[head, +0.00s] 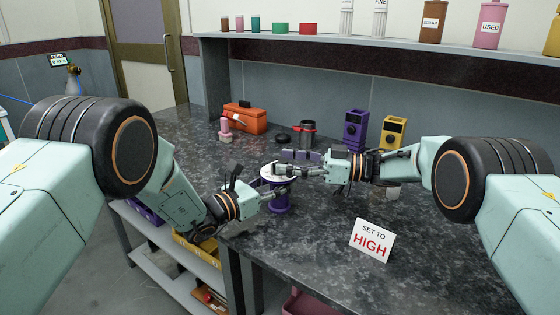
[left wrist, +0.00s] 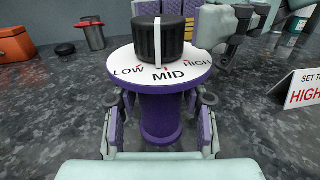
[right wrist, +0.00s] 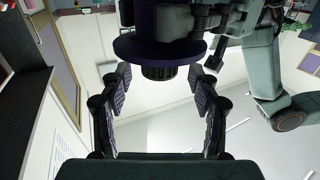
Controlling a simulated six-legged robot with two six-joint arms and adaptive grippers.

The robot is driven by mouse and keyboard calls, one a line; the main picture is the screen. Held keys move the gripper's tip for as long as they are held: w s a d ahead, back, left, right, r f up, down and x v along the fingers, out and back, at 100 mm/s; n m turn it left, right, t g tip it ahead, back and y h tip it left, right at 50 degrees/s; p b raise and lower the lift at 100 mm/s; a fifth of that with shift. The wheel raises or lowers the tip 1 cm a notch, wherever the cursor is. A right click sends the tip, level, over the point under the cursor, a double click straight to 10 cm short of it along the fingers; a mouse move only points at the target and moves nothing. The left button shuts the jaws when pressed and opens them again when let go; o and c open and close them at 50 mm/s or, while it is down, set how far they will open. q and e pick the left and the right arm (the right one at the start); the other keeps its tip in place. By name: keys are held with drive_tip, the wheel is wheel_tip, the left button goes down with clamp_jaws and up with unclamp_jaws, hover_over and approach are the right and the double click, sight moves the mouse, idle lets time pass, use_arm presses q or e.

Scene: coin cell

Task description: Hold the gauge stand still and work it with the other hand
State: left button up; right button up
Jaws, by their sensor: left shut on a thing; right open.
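The gauge stand is a purple post (left wrist: 160,120) with a round white dial (left wrist: 125,72) marked LOW, MID and HIGH and a black knob (left wrist: 158,40) on top. The knob's white line faces about MID. The stand is upright on the dark worktop. My left gripper (head: 279,193) is shut on the post below the dial; the left wrist view shows a finger on each side. My right gripper (head: 283,166) is open at the dial. In the right wrist view its fingers (right wrist: 160,77) are apart, one on each side of the knob (right wrist: 159,73), with visible gaps.
A white card (head: 371,240) reading SET TO HIGH stands at the right. Behind are an orange toolbox (head: 245,118), a metal pot (head: 306,133), a black disc (head: 283,138), and purple (head: 354,129) and yellow (head: 393,134) devices. The worktop's front edge is close to the stand.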

drive_tip(key=s+d, duration=0.1)
drive_tip(key=d, duration=0.8)
drive_tip(key=shift+s+d, duration=0.15)
drive_tip(key=shift+s, duration=0.2)
drive_tip(key=s+a+r+m+t+y, duration=0.2)
drive_tip(key=s+a+r+m+t, duration=0.15)
drive_tip(key=a+r, duration=0.65)
drive_tip(key=s+d+f+m+t+h, duration=0.2)
drive_tip(key=f+m+t+h, duration=0.1)
drive_tip(key=f+t+h, duration=0.15)
drive_tip(key=s+d+f+m+t+h, duration=0.2)
drive_tip(key=d+f+m+t+h, duration=0.15)
drive_tip(key=f+h, duration=0.2)
drive_tip(key=shift+n, duration=0.5)
drive_tip(key=x, duration=1.2)
drive_tip(key=shift+s+a+f, duration=0.2)
drive_tip(key=shift+a, duration=0.2)
